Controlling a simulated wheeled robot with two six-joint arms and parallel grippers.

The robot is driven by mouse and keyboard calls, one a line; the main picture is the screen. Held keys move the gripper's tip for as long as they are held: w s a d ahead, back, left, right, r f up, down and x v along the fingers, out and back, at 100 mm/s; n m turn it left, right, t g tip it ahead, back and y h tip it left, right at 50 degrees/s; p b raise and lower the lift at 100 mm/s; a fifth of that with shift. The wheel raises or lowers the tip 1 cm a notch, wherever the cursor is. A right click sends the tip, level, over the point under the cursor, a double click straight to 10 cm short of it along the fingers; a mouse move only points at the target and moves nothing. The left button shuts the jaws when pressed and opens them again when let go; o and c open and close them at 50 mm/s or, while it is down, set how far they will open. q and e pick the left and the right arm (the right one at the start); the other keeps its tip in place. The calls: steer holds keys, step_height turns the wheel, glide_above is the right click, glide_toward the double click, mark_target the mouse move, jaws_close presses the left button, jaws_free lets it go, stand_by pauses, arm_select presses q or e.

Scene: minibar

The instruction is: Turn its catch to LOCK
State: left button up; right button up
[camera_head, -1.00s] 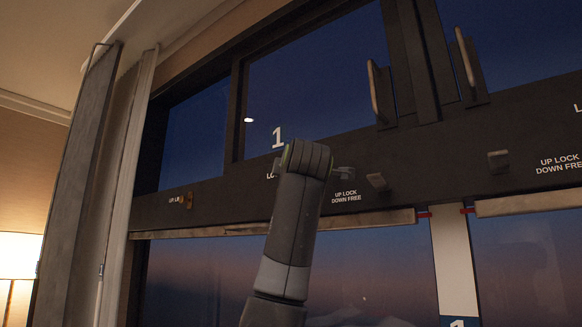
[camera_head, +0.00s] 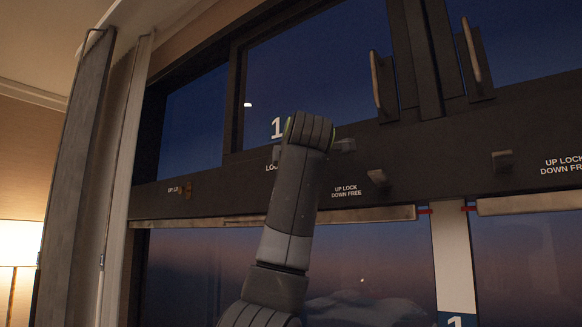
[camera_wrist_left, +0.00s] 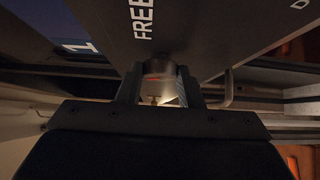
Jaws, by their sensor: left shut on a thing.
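My left gripper (camera_head: 311,150) is in front of the dark rail between the upper and lower window panes, just below a white number 1 (camera_head: 277,127). Its wrist hides most of the LOCK lettering, of which only "LO" (camera_head: 271,168) shows. In the left wrist view the gripper (camera_wrist_left: 160,90) is shut on a small grey metallic catch (camera_wrist_left: 158,68) that stands out from the dark rail (camera_wrist_left: 190,30). The catch is hidden in the head view, and its exact angle is hard to tell. My right gripper is not in view.
Another knob (camera_head: 502,160) is farther right. Two upright handles (camera_head: 377,85) (camera_head: 470,52) stand out above. A grey panel (camera_head: 80,170) and lamp (camera_head: 20,245) are left.

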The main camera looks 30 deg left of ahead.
arm_select(q)
steer(key=o, duration=1)
steer(key=b+v, duration=0.6)
steer(key=v, duration=1.1)
steer(key=shift+s+d+f, duration=0.1)
steer(key=shift+s, duration=0.1)
steer(key=shift+f, duration=0.15)
